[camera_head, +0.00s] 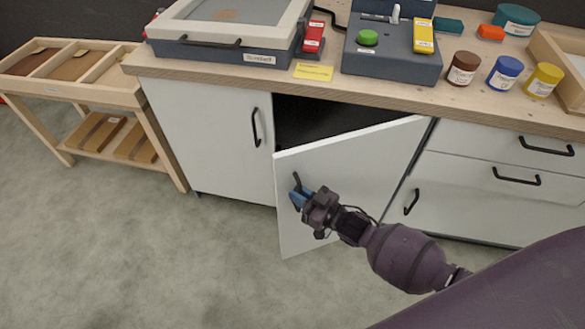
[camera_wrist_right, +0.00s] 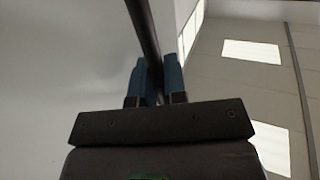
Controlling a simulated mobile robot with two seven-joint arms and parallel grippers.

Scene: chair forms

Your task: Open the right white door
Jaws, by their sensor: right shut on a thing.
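The right white door (camera_head: 350,165) stands partly open, swung out from the cabinet with its hinge side at the right. A dark gap shows behind its top edge. My right gripper (camera_head: 298,195) has blue fingers and is shut on the door's black handle (camera_head: 296,181) near the door's free edge. In the right wrist view the blue fingers (camera_wrist_right: 154,80) close around the dark handle bar (camera_wrist_right: 143,28), beside the white door face (camera_wrist_right: 60,70). The left white door (camera_head: 215,140) is closed, with its own black handle (camera_head: 255,127). My left gripper is not in view.
The wooden worktop (camera_head: 400,97) above carries a grey-blue press, a control box (camera_head: 390,62) and several jars. Drawers (camera_head: 500,150) with black handles are right of the open door. A wooden rack (camera_head: 95,90) stands at left. The grey floor (camera_head: 150,245) in front is clear.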

